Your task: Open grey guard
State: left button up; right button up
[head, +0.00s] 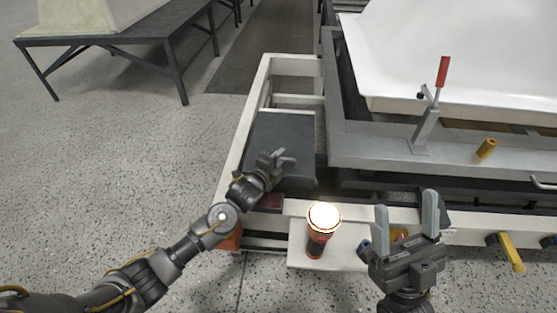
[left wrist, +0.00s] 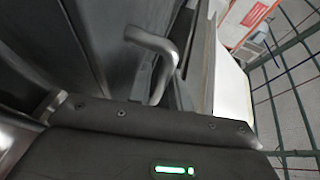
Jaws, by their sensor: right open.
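The grey guard (head: 284,132) is a dark grey flat panel lying inside a white frame, left of the tub stand in the head view. My left gripper (head: 279,157) is over the guard's near part; I cannot tell whether it touches it. In the left wrist view a bent grey metal handle (left wrist: 158,62) stands out from a dark grey surface, just beyond the gripper body. Whether the fingers are around the handle is hidden. My right gripper (head: 406,208) is open and empty, fingers pointing up, in front of the white front rail.
A lit beacon (head: 323,220) stands on a white ledge (head: 350,240) between my grippers. A red-handled clamp (head: 440,77) and a yellow cylinder (head: 485,150) are on the grey stand (head: 370,148) under the white tub (head: 460,50).

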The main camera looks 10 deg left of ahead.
pick_arm(q)
jog(key=shift+c, duration=0.4)
grip_shut()
